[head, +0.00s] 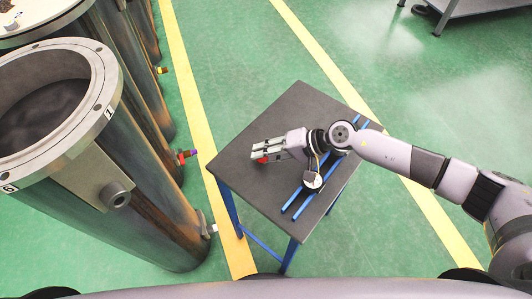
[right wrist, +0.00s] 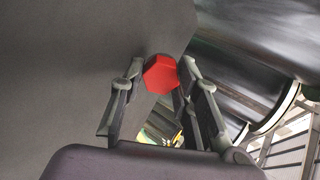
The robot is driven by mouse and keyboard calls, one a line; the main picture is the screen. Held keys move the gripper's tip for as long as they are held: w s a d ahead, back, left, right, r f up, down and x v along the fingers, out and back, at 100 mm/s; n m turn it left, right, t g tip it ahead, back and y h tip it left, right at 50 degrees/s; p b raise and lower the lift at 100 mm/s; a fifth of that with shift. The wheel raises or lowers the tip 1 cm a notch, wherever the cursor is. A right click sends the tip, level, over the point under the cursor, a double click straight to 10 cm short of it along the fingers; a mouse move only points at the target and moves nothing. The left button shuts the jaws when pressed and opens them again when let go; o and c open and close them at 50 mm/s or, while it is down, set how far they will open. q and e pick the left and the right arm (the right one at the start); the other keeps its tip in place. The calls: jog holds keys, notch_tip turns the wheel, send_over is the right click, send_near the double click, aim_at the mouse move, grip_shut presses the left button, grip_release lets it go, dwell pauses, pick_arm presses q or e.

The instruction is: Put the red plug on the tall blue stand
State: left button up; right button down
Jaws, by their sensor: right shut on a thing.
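The red plug (head: 263,160) is a small red piece with a hexagonal face. It also shows in the right wrist view (right wrist: 160,74), between the two fingers. My right gripper (head: 256,152) is shut on the plug, over the left part of a dark grey tabletop. The tall blue stand appears to be this table (head: 290,110), with blue legs and a grey top. I cannot tell whether the plug touches the top or is held just above it. The fingers hide part of the plug in the head view. My left gripper is not in view.
Two parallel blue rails (head: 302,200) lie on the tabletop under my right arm. Large flanged metal cylinders (head: 150,200) stand at the left, with small coloured fittings (head: 187,155) low on their sides. The tabletop's far part is bare. A grey bench (head: 480,8) stands far right.

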jog(key=c, duration=1.2)
grip_release()
jog(key=shift+f, duration=0.1)
jog(key=shift+o, duration=0.4)
jog(key=shift+d, duration=0.1)
jog(key=v, duration=1.2)
